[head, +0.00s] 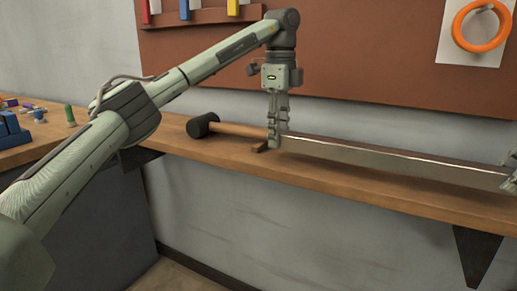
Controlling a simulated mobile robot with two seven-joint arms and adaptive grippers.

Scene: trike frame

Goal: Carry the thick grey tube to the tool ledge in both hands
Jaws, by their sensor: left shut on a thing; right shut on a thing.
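The thick grey tube (390,159) runs from the middle of the head view to the right edge, roughly level, along the wooden tool ledge (350,180). I cannot tell whether it touches the ledge or is just above it. My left gripper (276,138) points down and is shut on the tube's left end. My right gripper (509,178) shows only in part at the right edge, shut on the tube near its right end. The far right of the tube is hidden or out of frame.
A black-headed mallet (202,125) lies on the ledge left of my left gripper, its handle reaching towards it. A small brown block (261,148) sits beside that gripper. A green cylinder (70,115) and blue blocks (11,132) stand at far left. An orange ring (481,45) hangs above.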

